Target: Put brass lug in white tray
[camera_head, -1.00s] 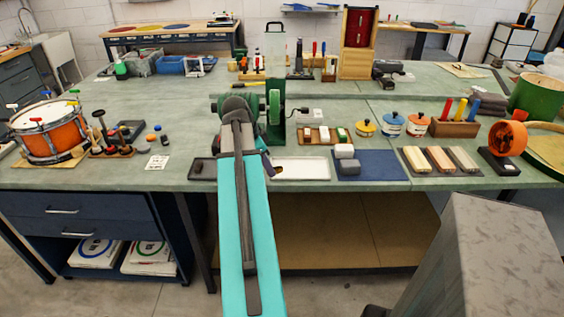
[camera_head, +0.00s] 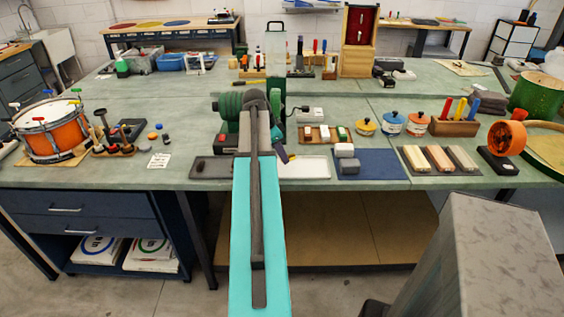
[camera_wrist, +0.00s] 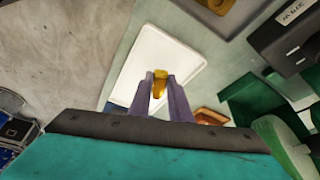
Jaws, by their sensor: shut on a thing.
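The brass lug (camera_wrist: 159,84) is pinched between the fingertips of my gripper (camera_wrist: 159,92) in the wrist view. The white tray (camera_wrist: 146,58) lies behind the lug in that view, with the lug over its surface; the height of the gap is unclear. In the head view the white tray (camera_head: 310,168) lies at the bench's front edge, partly hidden by my arm. My gripper (camera_head: 281,154) shows there only in part, at the tray's back left, and the lug is hidden.
A dark tray (camera_head: 210,168) lies left of the white tray, and a blue mat (camera_head: 380,164) lies to its right. A green machine (camera_head: 229,106) stands behind my arm. A wooden block holder (camera_head: 312,140) sits behind the white tray.

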